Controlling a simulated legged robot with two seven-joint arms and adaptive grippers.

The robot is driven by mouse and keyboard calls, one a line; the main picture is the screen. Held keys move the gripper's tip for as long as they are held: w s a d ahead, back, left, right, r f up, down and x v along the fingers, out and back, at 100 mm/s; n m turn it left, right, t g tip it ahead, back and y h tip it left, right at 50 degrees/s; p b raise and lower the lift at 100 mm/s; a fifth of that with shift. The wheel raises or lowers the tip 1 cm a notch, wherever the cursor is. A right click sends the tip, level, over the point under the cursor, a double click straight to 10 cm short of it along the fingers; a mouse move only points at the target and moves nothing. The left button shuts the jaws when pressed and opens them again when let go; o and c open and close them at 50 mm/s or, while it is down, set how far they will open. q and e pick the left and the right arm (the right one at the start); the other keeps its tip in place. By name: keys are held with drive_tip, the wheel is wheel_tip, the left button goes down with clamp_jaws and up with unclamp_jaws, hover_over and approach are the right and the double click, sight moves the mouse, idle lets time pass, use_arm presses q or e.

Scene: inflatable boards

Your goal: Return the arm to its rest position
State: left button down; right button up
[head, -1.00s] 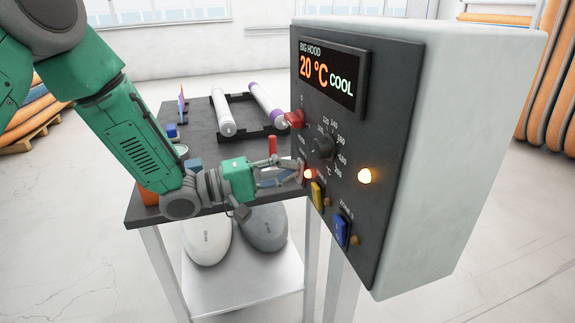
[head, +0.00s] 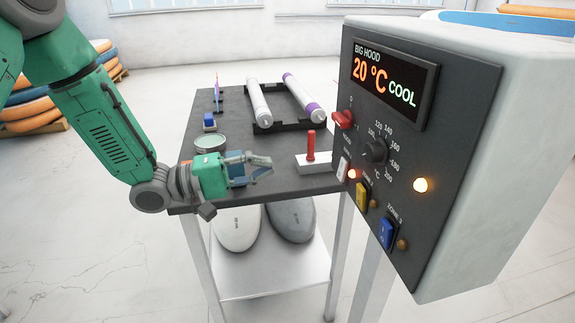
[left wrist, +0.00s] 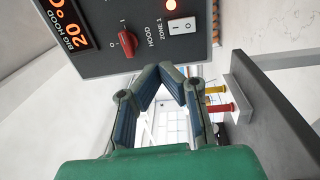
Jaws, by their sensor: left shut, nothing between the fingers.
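My left arm comes in from the left in the head view, green with grey joints. Its gripper (head: 262,166) is over the front part of the dark table (head: 290,184), left of the control box (head: 392,150) and apart from it. In the left wrist view the gripper's fingertips (left wrist: 172,72) meet, with nothing between them. The control box display reads "BIG HOOD 20 °C COOL". The red hood knob (head: 342,120) and the white zone 1 switch (head: 343,169) show on its panel, with a lit lamp beside that switch. My right gripper is not in view.
On the table are a white block with a red handle (head: 311,146), two rolls (head: 258,103) on a black rack, a round tin (head: 210,143) and a blue item (head: 209,122). Grey and white rounded pieces (head: 290,218) stand below.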

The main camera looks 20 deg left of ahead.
use_arm(q)
drive_tip(key=s+f+m+g+y, duration=0.1)
drive_tip(key=s+f+y, duration=0.35)
drive_tip(key=f, duration=0.75)
drive_tip(key=s+f+m+g+y, duration=0.1)
drive_tip(key=s+f+y, duration=0.3)
drive_tip(key=f, duration=0.7)
drive_tip(key=s+a+f+m+g+y, duration=0.2)
drive_tip(key=s+f+g+y, duration=0.1)
drive_tip(key=s, duration=0.7)
drive_tip(key=s+a+f+m+g+y, duration=0.2)
drive_tip(key=s+f+m+g+y, duration=0.1)
drive_tip(key=s+f, duration=0.4)
drive_tip(key=shift+s+a+f+g+y, duration=0.3)
drive_tip(key=shift+s+g+y, duration=0.55)
drive_tip(key=shift+s, duration=1.05)
